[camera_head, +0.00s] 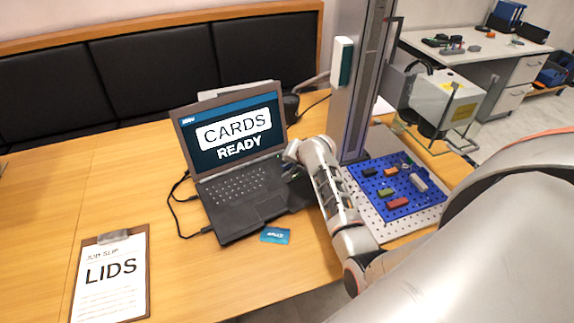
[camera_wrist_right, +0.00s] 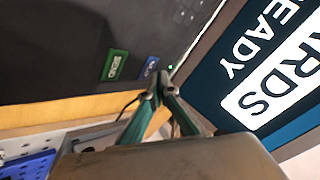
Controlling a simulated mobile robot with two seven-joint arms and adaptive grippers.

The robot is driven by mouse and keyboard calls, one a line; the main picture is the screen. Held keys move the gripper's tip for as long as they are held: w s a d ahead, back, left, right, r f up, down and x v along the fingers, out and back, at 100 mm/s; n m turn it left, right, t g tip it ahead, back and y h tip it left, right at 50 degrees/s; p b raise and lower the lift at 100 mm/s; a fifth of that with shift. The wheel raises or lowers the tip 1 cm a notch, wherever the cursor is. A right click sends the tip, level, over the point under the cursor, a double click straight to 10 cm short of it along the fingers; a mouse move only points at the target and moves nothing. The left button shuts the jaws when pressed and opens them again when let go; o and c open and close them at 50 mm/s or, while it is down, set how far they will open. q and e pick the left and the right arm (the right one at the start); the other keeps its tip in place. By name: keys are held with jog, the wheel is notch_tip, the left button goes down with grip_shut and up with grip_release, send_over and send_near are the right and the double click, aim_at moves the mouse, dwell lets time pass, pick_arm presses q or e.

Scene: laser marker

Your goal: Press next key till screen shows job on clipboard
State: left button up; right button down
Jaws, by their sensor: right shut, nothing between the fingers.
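The laptop screen (camera_head: 238,130) reads CARDS READY, and part of it shows in the right wrist view (camera_wrist_right: 262,70). The clipboard (camera_head: 110,280) at the lower left holds a job slip reading LIDS. In the right wrist view a green key (camera_wrist_right: 114,65) and a smaller blue-grey key (camera_wrist_right: 149,67) sit on the dark laptop body; their labels are too small to read surely. My right gripper (camera_wrist_right: 158,88) is shut and empty, its tips close to the blue-grey key; contact cannot be told. In the head view the right gripper (camera_head: 291,153) is at the laptop's right edge. My left gripper is out of view.
A blue card (camera_head: 275,235) lies in front of the laptop. Cables (camera_head: 182,205) run along its left side. The marker column (camera_head: 362,90) rises at the right, beside a blue pegboard (camera_head: 405,205) with several small blocks.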

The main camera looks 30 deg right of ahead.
aim_at(288, 166)
jog(key=shift+f, duration=0.15)
jog(key=shift+f, duration=0.15)
jog(key=shift+f, duration=0.35)
dwell(0.5)
dwell(0.4)
jog(key=shift+r, duration=0.8)
jog(key=shift+r, duration=2.5)
